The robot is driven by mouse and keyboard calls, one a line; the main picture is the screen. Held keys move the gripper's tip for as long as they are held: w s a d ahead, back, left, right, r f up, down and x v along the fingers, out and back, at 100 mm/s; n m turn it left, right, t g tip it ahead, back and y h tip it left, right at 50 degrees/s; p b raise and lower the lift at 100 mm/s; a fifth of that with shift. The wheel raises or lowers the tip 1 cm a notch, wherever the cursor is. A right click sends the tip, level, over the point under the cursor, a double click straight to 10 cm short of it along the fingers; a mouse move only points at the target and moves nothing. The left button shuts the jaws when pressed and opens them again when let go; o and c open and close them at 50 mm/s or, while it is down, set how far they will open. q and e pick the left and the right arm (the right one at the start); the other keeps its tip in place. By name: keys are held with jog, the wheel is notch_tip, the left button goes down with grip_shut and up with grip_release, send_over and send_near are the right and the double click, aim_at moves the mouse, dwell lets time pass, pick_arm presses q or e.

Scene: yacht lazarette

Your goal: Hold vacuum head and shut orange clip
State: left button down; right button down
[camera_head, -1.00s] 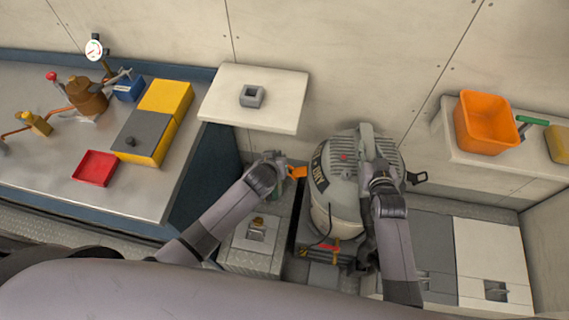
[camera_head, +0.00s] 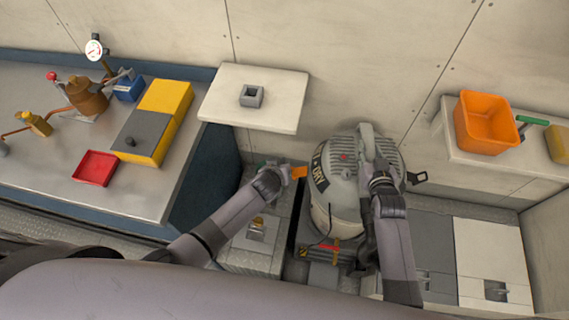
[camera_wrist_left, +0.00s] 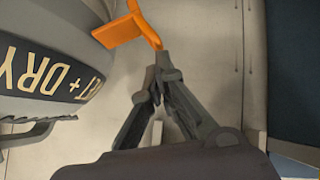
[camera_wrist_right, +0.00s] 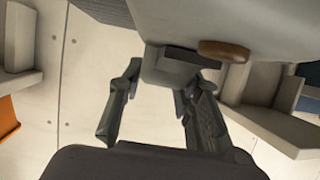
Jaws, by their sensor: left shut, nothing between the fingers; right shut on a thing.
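The grey vacuum head (camera_head: 345,158) sits on the vacuum's pale drum (camera_head: 338,215), beside the wall. My right gripper (camera_head: 377,170) is at the head's front right; in the right wrist view its fingers (camera_wrist_right: 160,85) are shut on a dark grey part (camera_wrist_right: 172,66) of the head. The orange clip (camera_head: 299,172) sticks out on the head's left side; in the left wrist view it is an orange plate (camera_wrist_left: 125,30) standing away from the drum. My left gripper (camera_head: 284,172) is shut and empty, its tips (camera_wrist_left: 165,70) just at the clip's lower end; whether they touch is unclear.
A dark latch (camera_head: 417,177) sticks out on the vacuum's right side. A white shelf (camera_head: 280,105) is above left and an orange bin (camera_head: 484,122) stands on a ledge at right. A metal box (camera_head: 255,240) lies below the left arm.

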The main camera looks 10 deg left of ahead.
pick_arm(q)
jog(key=shift+a+f+h, duration=0.2)
jog(key=shift+f+h, duration=0.1)
jog(key=shift+f, duration=0.1)
notch_tip(320, 180, down, 6)
jog(key=n+t+h, duration=0.1)
jog(key=h, duration=0.1)
jog(key=shift+a+n+h, duration=0.3)
jog(key=shift+a+n, duration=0.05)
jog(key=shift+n, duration=0.05)
jog(key=shift+s, duration=0.1)
dwell(0.4)
jog(key=shift+r, duration=0.7)
